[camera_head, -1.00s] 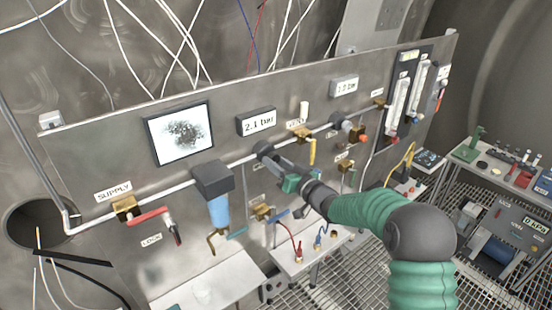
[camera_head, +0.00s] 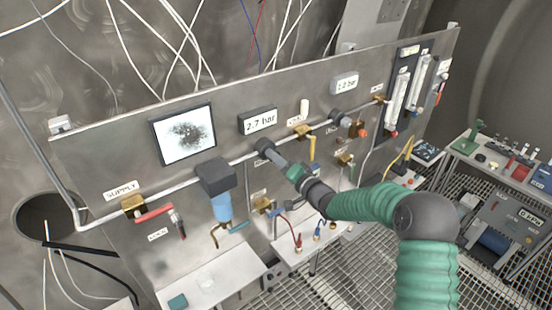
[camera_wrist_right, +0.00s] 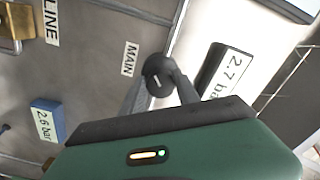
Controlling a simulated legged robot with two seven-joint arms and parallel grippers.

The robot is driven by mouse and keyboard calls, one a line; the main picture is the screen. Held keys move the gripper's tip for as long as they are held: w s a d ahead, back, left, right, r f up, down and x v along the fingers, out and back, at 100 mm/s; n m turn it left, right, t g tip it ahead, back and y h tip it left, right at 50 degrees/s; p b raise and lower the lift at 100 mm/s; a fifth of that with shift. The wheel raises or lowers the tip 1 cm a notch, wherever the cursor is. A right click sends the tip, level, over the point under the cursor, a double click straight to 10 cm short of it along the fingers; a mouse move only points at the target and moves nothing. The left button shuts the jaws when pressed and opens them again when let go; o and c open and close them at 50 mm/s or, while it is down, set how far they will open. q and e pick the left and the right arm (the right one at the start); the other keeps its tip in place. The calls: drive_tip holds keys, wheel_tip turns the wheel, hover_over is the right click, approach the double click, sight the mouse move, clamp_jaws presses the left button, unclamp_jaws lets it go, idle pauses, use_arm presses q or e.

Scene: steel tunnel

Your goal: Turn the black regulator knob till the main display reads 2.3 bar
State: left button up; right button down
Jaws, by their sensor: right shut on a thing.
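The black regulator knob (camera_wrist_right: 157,75) sits on the steel panel under the main display, beside the MAIN label (camera_wrist_right: 131,57). The main display (camera_head: 258,121) reads 2.7 bar; it also shows in the right wrist view (camera_wrist_right: 228,76) with the same reading. My right gripper (camera_head: 266,149) reaches the knob from the front right. In the right wrist view its fingers (camera_wrist_right: 158,84) are shut on the knob, one on each side. In the head view the gripper partly hides the knob. My left gripper is in no view.
A second display (camera_head: 344,83) stands further right; its reading is hard to make out. A black filter head with a blue bowl (camera_head: 221,206) and a red-handled supply valve (camera_head: 154,213) are left of my arm. White shelves (camera_head: 215,280) lie below. A blue 2.6 bar block (camera_wrist_right: 46,118) shows in the wrist view.

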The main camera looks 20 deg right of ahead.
drive_tip(key=shift+s+f, duration=0.1)
drive_tip(key=shift+f, duration=0.35)
drive_tip(key=c, duration=1.3)
unclamp_jaws()
drive_tip(key=o, duration=0.4)
drive_tip(key=shift+r, duration=0.1)
drive_tip(key=shift+d+r, duration=0.1)
drive_tip(key=shift+d, duration=0.05)
drive_tip(key=b+v, duration=0.5)
drive_tip(key=v, duration=1.1)
drive_tip(key=shift+s+d, duration=0.15)
drive_tip(key=shift+s, duration=0.1)
